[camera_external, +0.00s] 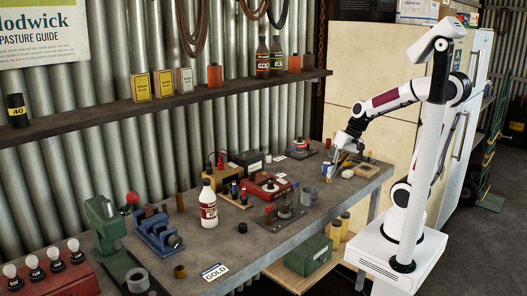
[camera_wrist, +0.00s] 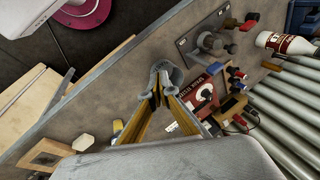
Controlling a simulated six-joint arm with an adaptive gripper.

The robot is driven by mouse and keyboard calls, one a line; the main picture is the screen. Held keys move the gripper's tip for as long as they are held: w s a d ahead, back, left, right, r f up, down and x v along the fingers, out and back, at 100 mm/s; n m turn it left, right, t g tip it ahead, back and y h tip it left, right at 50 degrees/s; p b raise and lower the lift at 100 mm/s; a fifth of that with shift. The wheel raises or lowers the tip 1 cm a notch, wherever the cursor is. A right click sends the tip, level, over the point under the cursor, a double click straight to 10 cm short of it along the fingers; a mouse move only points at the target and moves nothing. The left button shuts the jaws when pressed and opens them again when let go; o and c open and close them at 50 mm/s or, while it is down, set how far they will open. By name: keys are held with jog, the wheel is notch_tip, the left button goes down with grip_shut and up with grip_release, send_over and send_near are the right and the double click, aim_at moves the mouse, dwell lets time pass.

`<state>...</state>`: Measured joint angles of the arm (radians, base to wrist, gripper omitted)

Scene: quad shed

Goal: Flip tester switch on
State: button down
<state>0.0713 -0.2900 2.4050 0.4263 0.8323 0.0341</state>
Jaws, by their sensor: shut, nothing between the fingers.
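The tester appears to be the dark red box with a pale dial (camera_external: 268,186) on the middle of the workbench. In the wrist view it shows as a red box with white lettering (camera_wrist: 205,90), just right of my fingers.
A metal plate with a cylinder (camera_wrist: 210,42) lies near the tester. A white bottle (camera_external: 208,204) stands to the left. A black box (camera_external: 245,160) with a red clamp sits behind. A wooden frame (camera_wrist: 43,154) lies at the bench end. A shelf (camera_external: 200,98) runs along the wall.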

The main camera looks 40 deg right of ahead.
jog(key=w+a+f+m+t+y, duration=0.1)
jog(key=w+a+m+t+y, duration=0.2)
jog(key=w+m, duration=0.5)
notch_tip(320, 180, up, 3)
jog(key=m+t, duration=0.3)
jog(key=m, duration=0.3)
send_over(284, 181)
jog(key=s, duration=0.1)
jog(key=shift+s+f, duration=0.1)
jog(key=shift+s, duration=0.1)
jog(key=shift+f, duration=0.2)
jog(key=shift+w+f, duration=0.2)
jog(key=shift+f, duration=1.2)
jog(key=shift+w+f, duration=0.2)
jog(key=shift+f, duration=1.2)
jog(key=shift+w+f, duration=0.2)
jog(key=shift+f, duration=1.2)
jog(key=shift+f, duration=0.1)
jog(key=shift+f, duration=0.3)
